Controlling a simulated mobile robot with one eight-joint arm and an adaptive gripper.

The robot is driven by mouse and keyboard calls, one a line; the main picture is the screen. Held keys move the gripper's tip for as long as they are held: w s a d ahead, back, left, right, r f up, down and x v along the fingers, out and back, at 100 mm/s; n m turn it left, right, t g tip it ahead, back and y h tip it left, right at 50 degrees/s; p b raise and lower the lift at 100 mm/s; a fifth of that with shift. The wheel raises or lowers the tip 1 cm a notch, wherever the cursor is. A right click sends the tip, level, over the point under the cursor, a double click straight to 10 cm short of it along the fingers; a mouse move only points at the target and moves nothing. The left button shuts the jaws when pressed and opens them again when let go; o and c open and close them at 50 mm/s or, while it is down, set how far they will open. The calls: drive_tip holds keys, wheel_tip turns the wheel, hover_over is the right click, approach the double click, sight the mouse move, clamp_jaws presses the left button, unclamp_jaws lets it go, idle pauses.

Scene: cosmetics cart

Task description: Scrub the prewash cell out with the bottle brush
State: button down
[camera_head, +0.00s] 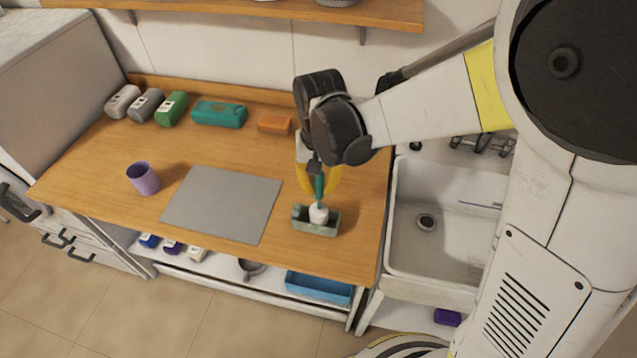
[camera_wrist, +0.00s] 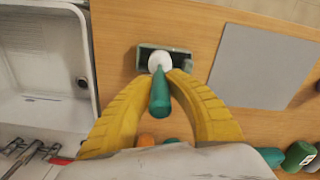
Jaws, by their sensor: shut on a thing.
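The bottle brush (camera_head: 319,188) has a green handle and a white head; it also shows in the wrist view (camera_wrist: 160,92). My gripper (camera_head: 320,180) has yellow fingers, seen in the wrist view (camera_wrist: 165,90), shut on the green handle. The brush points down, with its white head at a small grey-green open tray (camera_head: 301,219), which also shows in the wrist view (camera_wrist: 185,64). This tray looks like the prewash cell and stands near the front right of the wooden counter. Whether the head touches its floor is hidden.
A grey mat (camera_head: 222,205) lies left of the tray, and a purple cup (camera_head: 143,179) stands left of the mat. Several cases and bottles, including a teal case (camera_head: 218,114), line the back. A white sink (camera_head: 450,220) is at the right.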

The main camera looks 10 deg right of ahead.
drive_tip(key=shift+f+b, duration=0.65)
drive_tip(key=shift+f, duration=0.15)
idle(0.9)
drive_tip(key=shift+d, duration=0.2)
